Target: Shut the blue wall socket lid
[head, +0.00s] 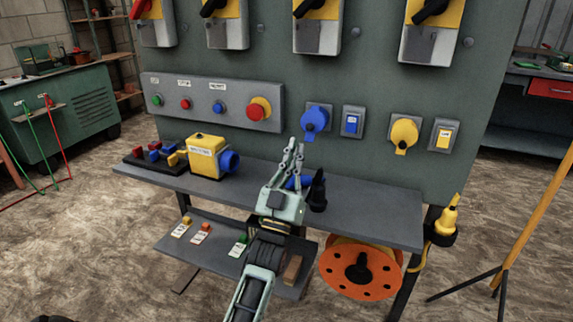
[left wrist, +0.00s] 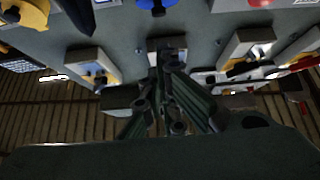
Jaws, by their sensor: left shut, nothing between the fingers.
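The blue wall socket (head: 316,120) is on the grey-green panel, right of the button box. Its round blue lid has a tab pointing down; I cannot tell from here how far the lid stands open. In the left wrist view part of the blue socket (left wrist: 157,5) shows at the top edge. My left gripper (head: 296,146) is shut and empty, its fingers pointing up just below and left of the blue socket. I cannot tell whether it touches the panel. The fingers also show in the left wrist view (left wrist: 160,95). My right gripper is not in view.
A blue switch (head: 352,122) and a yellow socket (head: 404,132) are to the right on the panel. The button box (head: 215,102) is to the left. Below, the shelf (head: 380,208) carries a yellow-and-blue box (head: 206,157) and a black connector (head: 317,192). An orange reel (head: 361,268) hangs under it.

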